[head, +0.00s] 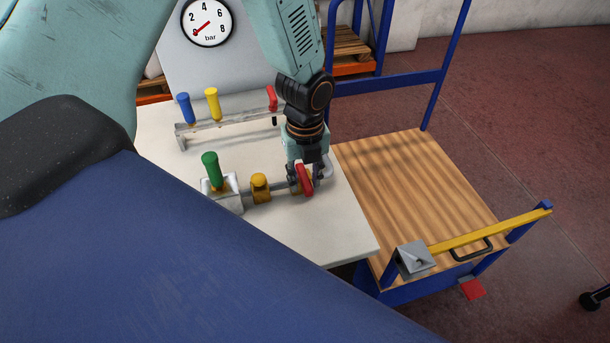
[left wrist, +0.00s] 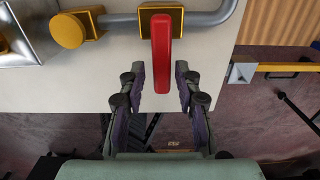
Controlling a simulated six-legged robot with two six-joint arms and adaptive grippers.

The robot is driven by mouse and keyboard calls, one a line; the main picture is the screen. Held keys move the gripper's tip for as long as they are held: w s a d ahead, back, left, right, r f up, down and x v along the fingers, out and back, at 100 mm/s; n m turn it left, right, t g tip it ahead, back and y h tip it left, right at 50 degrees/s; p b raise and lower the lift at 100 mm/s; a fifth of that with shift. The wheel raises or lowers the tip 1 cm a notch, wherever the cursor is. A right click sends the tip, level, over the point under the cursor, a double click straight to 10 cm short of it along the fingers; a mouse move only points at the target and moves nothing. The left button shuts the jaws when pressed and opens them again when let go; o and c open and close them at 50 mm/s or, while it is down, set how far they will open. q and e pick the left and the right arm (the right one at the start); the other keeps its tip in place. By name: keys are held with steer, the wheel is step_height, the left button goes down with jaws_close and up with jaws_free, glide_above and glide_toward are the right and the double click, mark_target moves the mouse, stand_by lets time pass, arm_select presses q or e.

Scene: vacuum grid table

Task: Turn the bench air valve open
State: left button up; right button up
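The bench air valve has a red lever handle (head: 305,180) on a brass-yellow body on a grey pipe along the white table. In the left wrist view the red lever (left wrist: 161,55) points across the pipe (left wrist: 207,17), toward my gripper; the yellow valve body (left wrist: 176,15) shows behind it. My left gripper (head: 307,172) is at the lever. Its fingers (left wrist: 160,70) stand open on either side of the lever end, with a gap visible on both sides. In the head view the fingers and lever partly overlap. My right gripper is not in view.
A pressure gauge (head: 207,22) behind the table has its needle at about 0 bar. A green-handled tool (head: 211,168) and a yellow knob (head: 260,186) stand left of the valve. A rack (head: 225,124) holds blue, yellow and red handles. A wooden-decked cart (head: 410,195) stands right of the table.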

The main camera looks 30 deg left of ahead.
arm_select(q)
steer(key=shift+w+d+f, duration=0.1)
steer(key=shift+w, duration=0.1)
steer(key=c, duration=0.3)
steer(key=shift+s, duration=0.1)
jaws_close()
